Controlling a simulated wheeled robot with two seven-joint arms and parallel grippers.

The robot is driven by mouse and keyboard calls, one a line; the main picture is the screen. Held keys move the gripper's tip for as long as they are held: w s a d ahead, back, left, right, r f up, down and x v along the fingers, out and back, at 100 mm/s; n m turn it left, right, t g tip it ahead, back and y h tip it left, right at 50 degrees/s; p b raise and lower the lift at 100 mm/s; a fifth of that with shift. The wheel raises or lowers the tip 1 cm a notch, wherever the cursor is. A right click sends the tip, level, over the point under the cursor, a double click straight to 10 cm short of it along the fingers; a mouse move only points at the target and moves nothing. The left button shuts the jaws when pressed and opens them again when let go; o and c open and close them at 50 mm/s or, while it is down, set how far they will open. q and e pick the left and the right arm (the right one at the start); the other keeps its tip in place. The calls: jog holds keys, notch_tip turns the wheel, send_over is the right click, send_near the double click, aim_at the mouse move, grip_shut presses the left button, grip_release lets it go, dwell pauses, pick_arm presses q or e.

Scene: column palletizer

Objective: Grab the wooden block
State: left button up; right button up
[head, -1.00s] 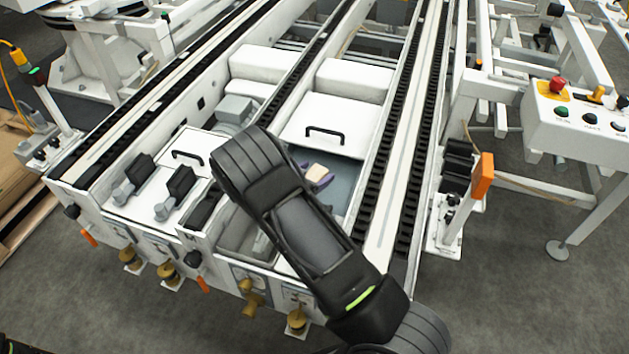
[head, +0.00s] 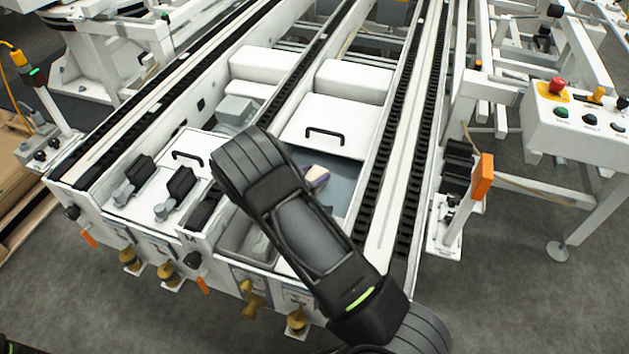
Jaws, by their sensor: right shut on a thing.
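The wooden block (head: 317,173) is a small pale tan piece in the recess between two conveyor rails, just right of my right forearm. My right gripper (head: 322,184) shows only as a small purple-grey finger against the block. It is shut on the block. The rest of this gripper is hidden behind my own black arm, which crosses the middle of the view. I cannot tell whether the block touches the recess floor. My left gripper is not in view.
White conveyor rails with black chains (head: 392,160) run along both sides of the recess. A white cover with a black handle (head: 324,133) lies just behind it. A control box with a red button (head: 557,85) stands at right.

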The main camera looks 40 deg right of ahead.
aim_at(315, 175)
jog(key=c, duration=0.5)
notch_tip(315, 175, up, 10)
jog(key=p, duration=0.3)
dwell(0.7)
